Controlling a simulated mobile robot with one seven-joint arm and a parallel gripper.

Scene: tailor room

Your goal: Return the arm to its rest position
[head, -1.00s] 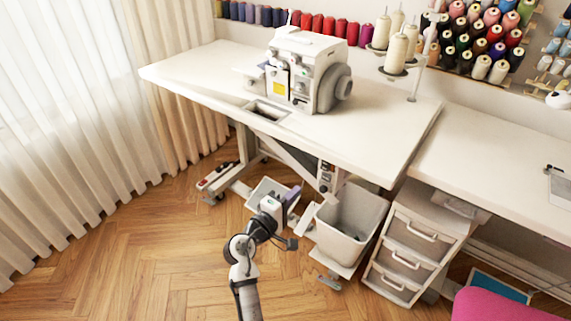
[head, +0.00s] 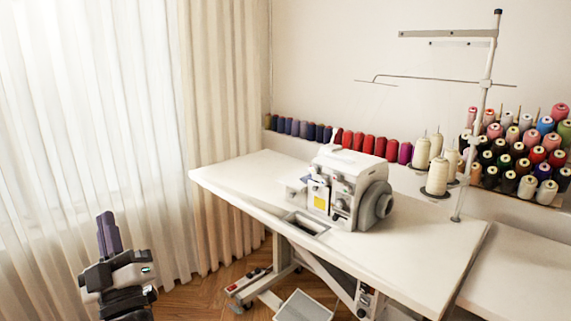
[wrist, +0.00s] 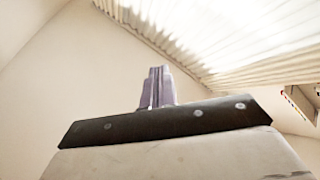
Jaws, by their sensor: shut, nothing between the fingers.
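My gripper (head: 108,232) is at the lower left of the head view, raised and pointing up in front of the curtain. Its purple-grey fingers are together with nothing between them. In the wrist view the shut fingers (wrist: 157,86) point up past the dark edge of the gripper body, with bare wall behind them. The gripper touches nothing in view. Most of my arm below the wrist is outside the head view.
A white sewing table (head: 390,262) with an overlock machine (head: 345,190) stands to the right, apart from my gripper. Thread spools (head: 525,150) line the wall behind it. The pale curtain (head: 90,120) hangs at the left.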

